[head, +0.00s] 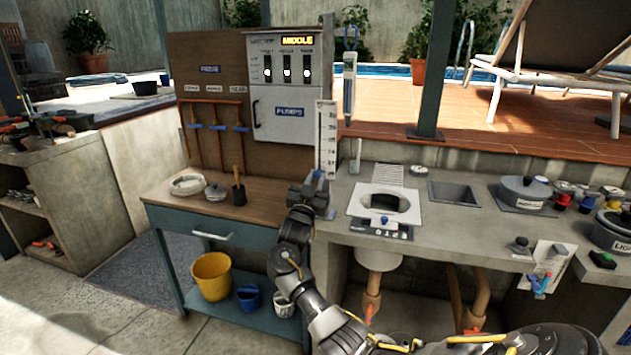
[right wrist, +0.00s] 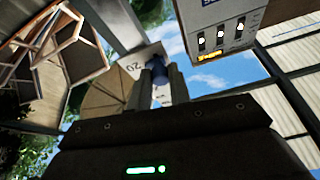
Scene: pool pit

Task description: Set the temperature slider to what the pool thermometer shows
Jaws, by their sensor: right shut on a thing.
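The temperature slider is a tall white scale plate (head: 327,135) with number marks, upright at the right edge of the wooden bench. Its blue knob (head: 317,174) is at the low end of the scale. My right gripper (head: 314,182) is shut on this knob. In the right wrist view the fingers (right wrist: 160,80) close on the blue knob (right wrist: 158,70), beside a "20" mark on the plate (right wrist: 140,62). The pool thermometer (head: 349,88), a pale tube with a blue top, hangs behind and right of the scale. Its reading is too small to tell. My left gripper is not in view.
A panel box (head: 290,85) labelled PUMPS, with a lit MIDDLE sign, stands left of the scale. A stone counter (head: 420,225) with a white basin surround (head: 362,199) lies right.

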